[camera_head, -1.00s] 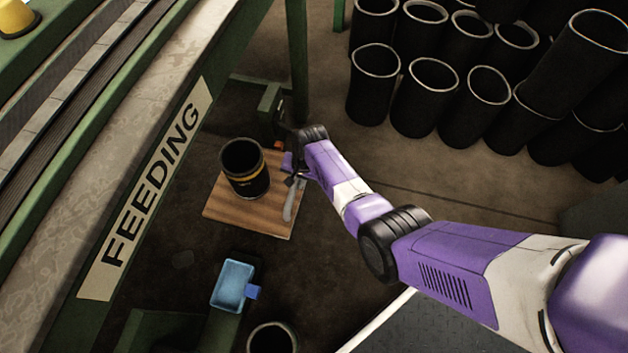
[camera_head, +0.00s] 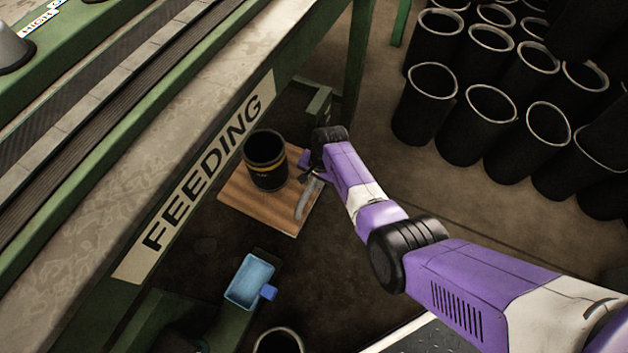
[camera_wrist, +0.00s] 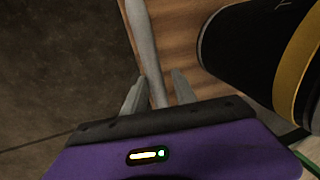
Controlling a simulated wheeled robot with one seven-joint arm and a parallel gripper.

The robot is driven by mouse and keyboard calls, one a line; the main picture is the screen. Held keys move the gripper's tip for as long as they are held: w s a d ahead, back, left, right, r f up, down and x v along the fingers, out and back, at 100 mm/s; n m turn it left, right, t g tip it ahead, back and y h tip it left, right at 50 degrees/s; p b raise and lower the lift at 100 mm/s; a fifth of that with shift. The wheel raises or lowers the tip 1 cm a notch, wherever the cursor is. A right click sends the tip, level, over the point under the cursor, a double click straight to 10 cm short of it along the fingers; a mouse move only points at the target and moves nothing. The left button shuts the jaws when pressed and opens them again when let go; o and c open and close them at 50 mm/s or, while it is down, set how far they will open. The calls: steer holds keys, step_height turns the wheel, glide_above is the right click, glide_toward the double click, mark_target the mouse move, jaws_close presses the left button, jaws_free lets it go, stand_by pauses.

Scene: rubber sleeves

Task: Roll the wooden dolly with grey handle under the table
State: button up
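The wooden dolly (camera_head: 258,210) is a flat square board on the floor, right beside the table's edge in the head view. A black sleeve with a yellow band (camera_head: 266,165) stands on it. The grey handle (camera_head: 302,202) slopes along the board's right side; it also shows in the wrist view (camera_wrist: 148,45). The table (camera_head: 310,40) with the FEEDING sign runs diagonally on the left.
A green table leg with a foot (camera_head: 318,103) stands just beyond the dolly. A blue bin (camera_head: 249,280) sits in front of it, and a black sleeve (camera_head: 278,343) is at the bottom edge. Many black sleeves (camera_head: 478,125) fill the upper right. Floor between them is bare.

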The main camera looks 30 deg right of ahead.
steer(key=shift+o, duration=0.7)
step_height(320, 180, up, 8)
steer(key=s+d+p, duration=0.1)
steer(key=p, duration=0.4)
steer(key=shift+f, duration=0.15)
steer(key=shift+s, duration=0.1)
